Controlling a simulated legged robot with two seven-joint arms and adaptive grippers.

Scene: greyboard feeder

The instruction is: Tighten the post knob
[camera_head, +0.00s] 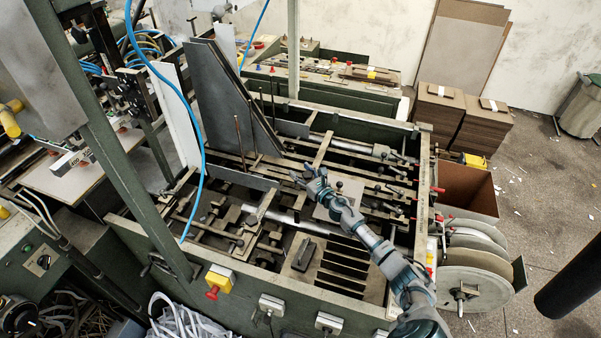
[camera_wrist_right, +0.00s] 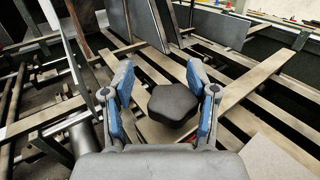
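The post knob (camera_wrist_right: 173,103) is a black, rounded, lobed knob in the right wrist view. It shows between the two blue-padded fingers of my right gripper (camera_wrist_right: 160,68). The fingers are spread apart, with a clear gap on the knob's left side and its right edge close to the right finger. I cannot tell whether that finger touches it or how far below the fingertips it lies. In the head view my right gripper (camera_head: 308,180) is over the middle of the feeder frame (camera_head: 375,315), and the knob cannot be made out there. My left gripper is not in view.
Metal bars and rails run across the feeder around the gripper. Tall dark plates (camera_head: 228,95) stand just behind and left of it. A blue hose (camera_head: 187,100) hangs at the left. A large reel (camera_head: 475,285) is at the right, by an open brown box (camera_head: 467,190).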

